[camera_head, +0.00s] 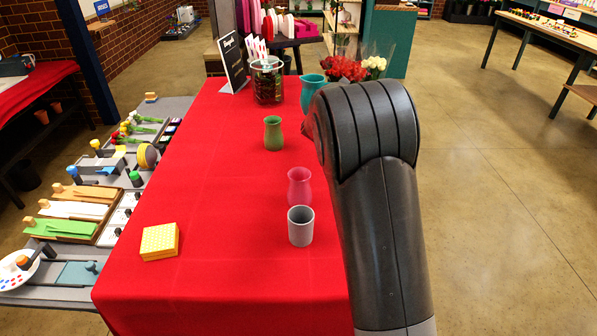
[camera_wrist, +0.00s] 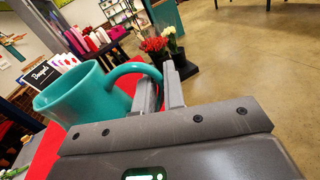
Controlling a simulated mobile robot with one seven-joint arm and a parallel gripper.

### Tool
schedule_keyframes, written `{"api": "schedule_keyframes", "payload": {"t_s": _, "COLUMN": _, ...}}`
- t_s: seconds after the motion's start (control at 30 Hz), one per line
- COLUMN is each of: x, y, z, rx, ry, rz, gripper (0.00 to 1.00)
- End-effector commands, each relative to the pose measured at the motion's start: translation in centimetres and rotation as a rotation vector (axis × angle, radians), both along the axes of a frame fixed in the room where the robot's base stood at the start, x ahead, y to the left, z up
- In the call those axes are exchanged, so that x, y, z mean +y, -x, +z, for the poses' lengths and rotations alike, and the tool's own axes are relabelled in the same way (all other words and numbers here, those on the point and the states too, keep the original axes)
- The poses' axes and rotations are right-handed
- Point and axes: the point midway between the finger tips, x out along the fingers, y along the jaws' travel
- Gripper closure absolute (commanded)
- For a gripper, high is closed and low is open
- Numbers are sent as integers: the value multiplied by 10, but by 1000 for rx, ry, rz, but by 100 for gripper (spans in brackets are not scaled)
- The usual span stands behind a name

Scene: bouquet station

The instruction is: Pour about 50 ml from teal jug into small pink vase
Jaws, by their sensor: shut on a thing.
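The teal jug (camera_head: 311,90) shows in the head view at the far right side of the red table, partly behind my arm. In the wrist view the teal jug (camera_wrist: 85,103) is large at the left, with its handle reaching to my gripper (camera_wrist: 160,95). My gripper is shut on the jug's handle. The small pink vase (camera_head: 299,186) stands upright on the red table, nearer than the jug, just behind a grey cup. The jug's contents are hidden. In the head view my arm hides the gripper.
A grey cup (camera_head: 300,226) stands directly in front of the pink vase. A green vase (camera_head: 273,133) stands farther back. A yellow block (camera_head: 159,241) lies at the front left of the red table (camera_head: 215,200). A dark glass container (camera_head: 267,82) and a black sign (camera_head: 232,62) are at the back.

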Motion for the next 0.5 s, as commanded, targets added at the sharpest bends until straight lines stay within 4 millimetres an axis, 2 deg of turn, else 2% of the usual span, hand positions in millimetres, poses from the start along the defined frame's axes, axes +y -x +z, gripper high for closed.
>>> {"api": "schedule_keyframes", "payload": {"t_s": 0.27, "x": 14, "y": 36, "z": 7, "rx": 0, "ry": -1, "rz": -66, "gripper": 100}}
{"api": "schedule_keyframes", "payload": {"t_s": 0.37, "x": 18, "y": 57, "z": 9, "rx": 1, "ry": -3, "rz": -109, "gripper": 100}}
{"api": "schedule_keyframes", "payload": {"t_s": 0.5, "x": 26, "y": 100, "z": 12, "rx": 2, "ry": -2, "rz": -194, "gripper": 100}}
